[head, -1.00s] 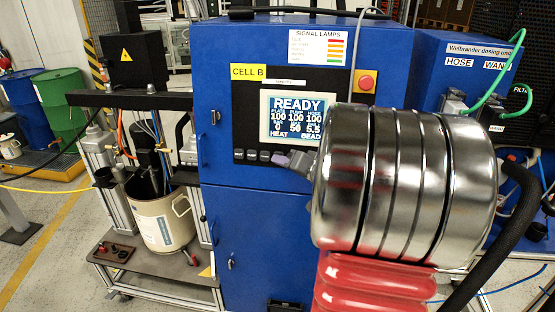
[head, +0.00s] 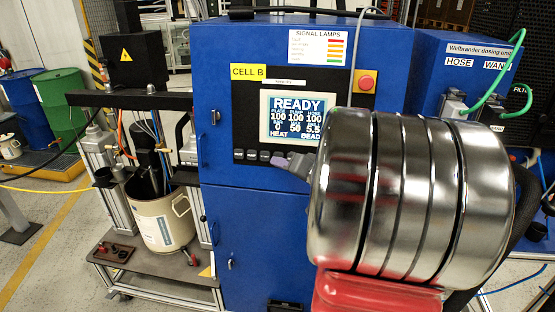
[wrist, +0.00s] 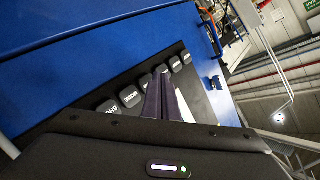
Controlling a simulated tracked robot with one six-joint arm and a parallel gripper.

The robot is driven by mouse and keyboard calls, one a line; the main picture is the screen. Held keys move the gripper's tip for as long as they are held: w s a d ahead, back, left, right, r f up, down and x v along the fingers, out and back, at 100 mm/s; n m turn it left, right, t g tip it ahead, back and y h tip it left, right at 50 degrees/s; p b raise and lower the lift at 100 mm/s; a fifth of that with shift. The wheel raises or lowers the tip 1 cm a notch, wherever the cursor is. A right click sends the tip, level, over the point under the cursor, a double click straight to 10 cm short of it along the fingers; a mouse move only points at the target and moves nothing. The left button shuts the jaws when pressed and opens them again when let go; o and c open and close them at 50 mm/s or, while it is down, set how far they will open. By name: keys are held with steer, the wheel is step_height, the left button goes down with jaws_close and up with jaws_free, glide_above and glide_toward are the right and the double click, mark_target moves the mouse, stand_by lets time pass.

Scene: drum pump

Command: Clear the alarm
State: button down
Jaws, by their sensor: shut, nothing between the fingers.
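The blue control cabinet (head: 270,215) carries a black panel with a lit screen (head: 297,118) that reads READY, with figures and the words HEAT and BEAD. A row of dark buttons (head: 258,155) sits below the screen. A red emergency button (head: 366,83) is at the panel's upper right.
My arm hides the cabinet's right side. A pail (head: 162,222) stands in the pump frame at the left. A signal lamps sign (head: 318,47) is above the panel. Blue (head: 25,95) and green drums (head: 62,100) stand at the far left. The dosing unit (head: 462,62) is at the right.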

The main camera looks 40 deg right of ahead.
steer(key=s+a, duration=0.1)
steer(key=a, duration=0.1)
steer(key=s+a+r, duration=0.1)
steer(key=s+a, duration=0.1)
stand_by(0.7)
stand_by(0.6)
